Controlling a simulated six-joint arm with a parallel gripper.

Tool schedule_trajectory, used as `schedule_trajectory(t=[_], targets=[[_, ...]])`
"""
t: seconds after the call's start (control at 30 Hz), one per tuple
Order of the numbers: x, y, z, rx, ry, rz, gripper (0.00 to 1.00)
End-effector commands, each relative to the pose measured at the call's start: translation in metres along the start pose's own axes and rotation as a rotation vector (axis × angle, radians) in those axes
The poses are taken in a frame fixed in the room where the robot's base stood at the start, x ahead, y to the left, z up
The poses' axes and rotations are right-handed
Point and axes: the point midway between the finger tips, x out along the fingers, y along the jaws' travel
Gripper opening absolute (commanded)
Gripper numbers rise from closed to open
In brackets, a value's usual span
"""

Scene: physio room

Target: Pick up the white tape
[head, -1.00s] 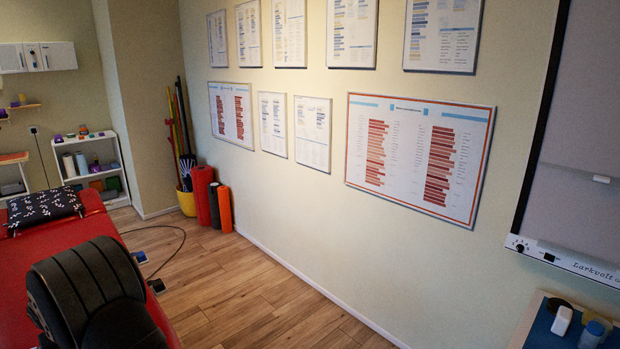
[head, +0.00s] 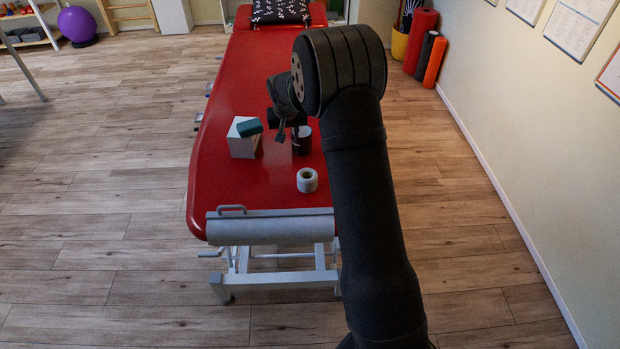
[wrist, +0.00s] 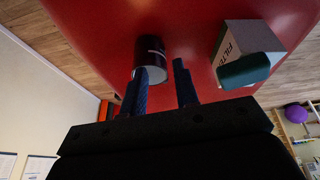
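The white tape (head: 307,180) is a short roll with a hole in its middle. It sits on the red treatment table (head: 235,185) near its front end, and I do not see it in the wrist view. My gripper (head: 287,133) is above the table, farther back than the tape and apart from it. In the wrist view my gripper (wrist: 162,88) has its two dark fingers spread with nothing held between them.
A dark cylinder (head: 302,146) stands behind the tape and shows beyond my fingers in the wrist view (wrist: 150,58). A pale box (head: 242,146) stands to its left, with a dark green object (head: 249,127) at its top. The table around the tape is clear.

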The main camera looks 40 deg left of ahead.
Motion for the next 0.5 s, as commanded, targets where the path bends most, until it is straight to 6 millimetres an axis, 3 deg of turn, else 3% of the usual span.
schedule_trajectory(t=[0.5], targets=[[-0.049, 0.033, 0.062, -0.766, -0.267, -0.149, 0.28]])
